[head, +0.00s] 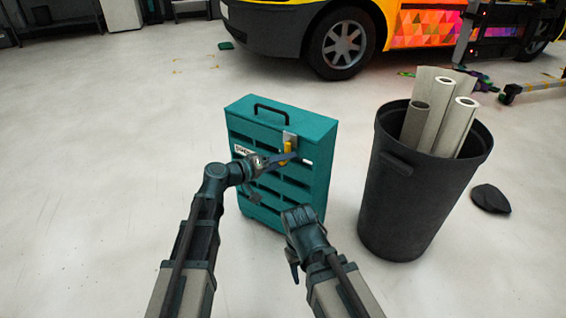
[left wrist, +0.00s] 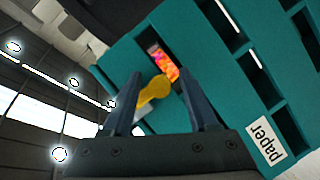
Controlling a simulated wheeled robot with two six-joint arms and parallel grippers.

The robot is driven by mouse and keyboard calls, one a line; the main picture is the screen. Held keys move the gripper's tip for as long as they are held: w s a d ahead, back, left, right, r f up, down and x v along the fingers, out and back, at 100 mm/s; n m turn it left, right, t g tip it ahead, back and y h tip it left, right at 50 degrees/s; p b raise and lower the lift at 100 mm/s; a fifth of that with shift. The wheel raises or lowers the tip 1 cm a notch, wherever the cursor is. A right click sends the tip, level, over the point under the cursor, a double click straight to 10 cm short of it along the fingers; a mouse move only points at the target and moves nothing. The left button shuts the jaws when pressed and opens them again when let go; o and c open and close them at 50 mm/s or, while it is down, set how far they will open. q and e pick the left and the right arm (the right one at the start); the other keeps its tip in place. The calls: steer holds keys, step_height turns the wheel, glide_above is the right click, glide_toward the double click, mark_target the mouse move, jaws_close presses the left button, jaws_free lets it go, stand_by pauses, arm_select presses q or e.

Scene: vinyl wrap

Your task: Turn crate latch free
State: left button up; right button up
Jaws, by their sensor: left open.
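The teal slatted crate (head: 318,150) stands upright on the floor, with a black handle on top. Its yellow latch (head: 287,146) hangs near the top of the front face, below a small grey metal plate (head: 290,137). My left gripper (head: 276,165) is open at the crate's upper front. In the left wrist view the yellow latch (left wrist: 155,91) shows between the two spread fingers (left wrist: 162,84), with gaps visible on both sides. My right gripper (head: 297,240) is low in front of the crate; its fingers are mostly hidden.
A dark bin (head: 405,200) holding several pale rolls (head: 440,115) stands right of the crate. A black object (head: 490,198) lies beside it. A yellow vehicle (head: 300,30) is behind. The floor at left (head: 90,170) is clear.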

arm_select(q)
steer(key=shift+w, duration=0.1)
jaws_close()
stand_by(0.3)
